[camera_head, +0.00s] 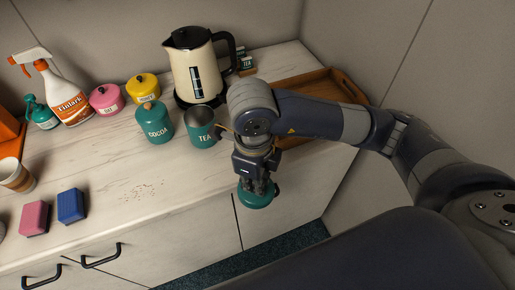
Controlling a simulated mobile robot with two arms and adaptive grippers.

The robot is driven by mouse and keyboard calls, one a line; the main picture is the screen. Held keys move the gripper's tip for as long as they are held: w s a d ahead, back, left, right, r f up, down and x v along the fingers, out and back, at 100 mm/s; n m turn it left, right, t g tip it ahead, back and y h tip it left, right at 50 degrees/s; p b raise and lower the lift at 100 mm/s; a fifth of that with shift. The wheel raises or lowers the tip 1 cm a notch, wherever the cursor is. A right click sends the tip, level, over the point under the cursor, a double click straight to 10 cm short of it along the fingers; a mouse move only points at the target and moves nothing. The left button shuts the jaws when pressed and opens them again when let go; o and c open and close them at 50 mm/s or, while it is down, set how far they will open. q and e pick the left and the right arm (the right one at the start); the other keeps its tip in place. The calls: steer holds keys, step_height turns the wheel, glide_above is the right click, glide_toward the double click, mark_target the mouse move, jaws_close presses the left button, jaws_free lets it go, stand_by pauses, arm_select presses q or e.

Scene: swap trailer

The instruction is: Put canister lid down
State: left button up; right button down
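A teal canister lid (256,196) is at the fingers of my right gripper (258,185), which is shut on it. It shows just past the counter's front edge, apart from the counter top as far as this view shows. The teal tea canister (202,130) stands upright on the counter without a lid, its top open. The teal cocoa canister (153,124) stands to its left with its lid on. My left gripper is not in view.
The cream kettle (193,68) stands behind the canisters. A wooden tray (300,88) lies at the back right. Pink (106,98) and yellow (143,87) pots and a spray bottle (62,98) stand at the back left. Sponges (71,206) lie front left. Crumbs (143,191) mark the otherwise free counter middle.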

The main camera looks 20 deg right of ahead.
steer(key=w+p, duration=0.1)
steer(key=w, duration=0.2)
steer(key=w+d, duration=0.1)
steer(key=w, duration=0.2)
steer(key=w+d+p, duration=0.1)
steer(key=w, duration=0.2)
steer(key=shift+f+p, duration=0.35)
steer(key=w, duration=0.2)
steer(key=w+p, duration=0.1)
steer(key=w, duration=0.1)
steer(key=w+d, duration=0.1)
steer(key=w, duration=0.1)
steer(key=shift+w+f+p, duration=0.2)
steer(key=shift+f+p, duration=0.2)
steer(key=shift+w+f, duration=0.1)
step_height(320, 180, down, 3)
steer(key=shift+r+p, duration=0.2)
steer(key=shift+p, duration=0.7)
steer(key=shift+f, duration=0.35)
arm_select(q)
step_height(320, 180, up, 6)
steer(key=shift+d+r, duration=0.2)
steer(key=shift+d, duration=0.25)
arm_select(e)
steer(key=shift+f, duration=0.1)
